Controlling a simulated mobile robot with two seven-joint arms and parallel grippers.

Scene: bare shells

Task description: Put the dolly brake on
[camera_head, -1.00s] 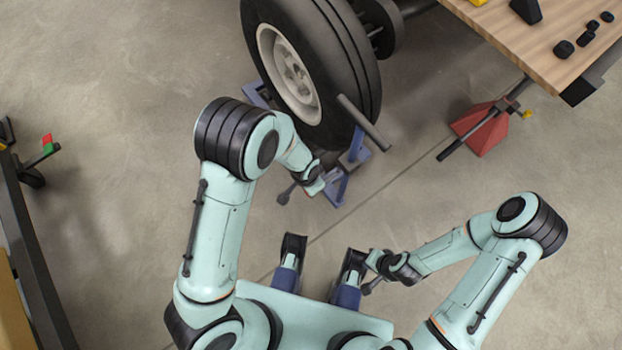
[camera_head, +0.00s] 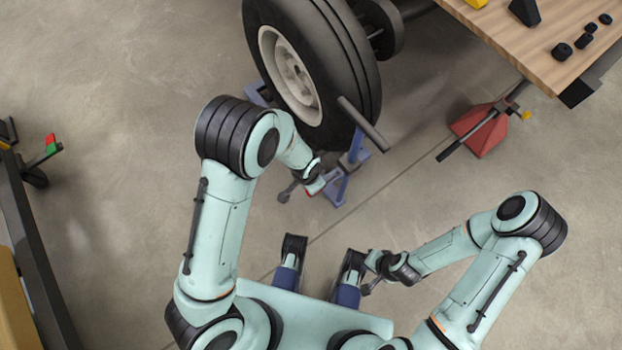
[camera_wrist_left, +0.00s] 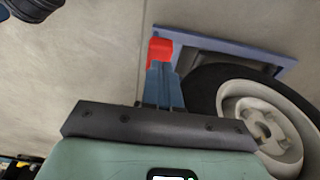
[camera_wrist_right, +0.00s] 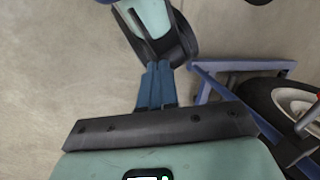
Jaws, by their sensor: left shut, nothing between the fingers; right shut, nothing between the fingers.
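The dolly is a blue frame (camera_head: 357,150) around the foot of a large black tyre (camera_head: 345,70) with a pale rim. It also shows in the left wrist view (camera_wrist_left: 225,47). A red block (camera_wrist_left: 160,50), which looks like the brake pedal, sits at the frame's corner. My left gripper (camera_wrist_left: 162,68) is shut and empty, its blue fingertips right at the red block; I cannot tell whether they touch. In the head view the left wrist largely hides this spot. My right gripper (camera_wrist_right: 158,66) is shut and empty, low near my base, apart from the dolly.
A grey bar (camera_head: 363,124) sticks out beside the tyre. A red stand (camera_head: 482,132) with a dark handle is right of it. A wooden bench (camera_head: 545,45) with small black parts fills the top right. A dark-edged bench (camera_head: 35,260) is at the left. Floor between is clear.

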